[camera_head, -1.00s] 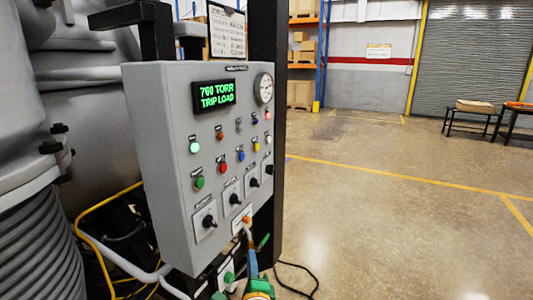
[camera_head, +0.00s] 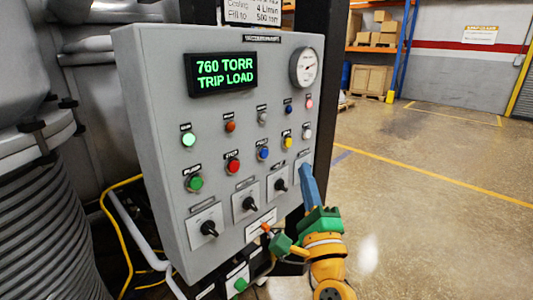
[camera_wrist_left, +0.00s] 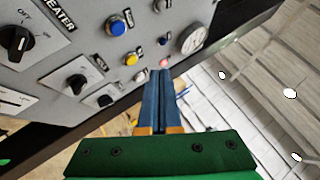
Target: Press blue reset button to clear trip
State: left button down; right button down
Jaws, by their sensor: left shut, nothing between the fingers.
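The blue reset button (camera_head: 263,153) is a round button in the lower button row of the grey control panel (camera_head: 165,110), right of a red button. In the left wrist view the blue button (camera_wrist_left: 118,27) is at the upper middle, left of the fingertips. The panel display (camera_head: 224,73) reads "760 TORR TRIP LOAD" in green. My left gripper (camera_head: 305,168) is shut and empty, its blue fingers pointing up by the panel's lower right part. It also shows in the left wrist view (camera_wrist_left: 162,75), apart from the blue button. My right gripper is not in view.
Near the blue button are a red button (camera_head: 233,166), a yellow button (camera_head: 287,142) and a small blue light (camera_head: 288,109). Black rotary knobs (camera_head: 250,203) sit below. A yellow cable (camera_head: 124,240) runs left of the panel. Open floor (camera_head: 420,220) lies to the right.

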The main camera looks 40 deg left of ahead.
aim_at(264, 153)
pick_arm(q)
jog(key=w+a+p, duration=0.1)
jog(key=a, duration=0.7)
jog(key=shift+w+a, duration=0.15)
jog(key=shift+a, duration=0.1)
jog(key=shift+a+f, duration=0.1)
dwell(1.7)
jog(key=shift+a, duration=0.3)
jog(key=shift+a, duration=0.35)
dwell(0.6)
jog(key=shift+d, duration=0.75)
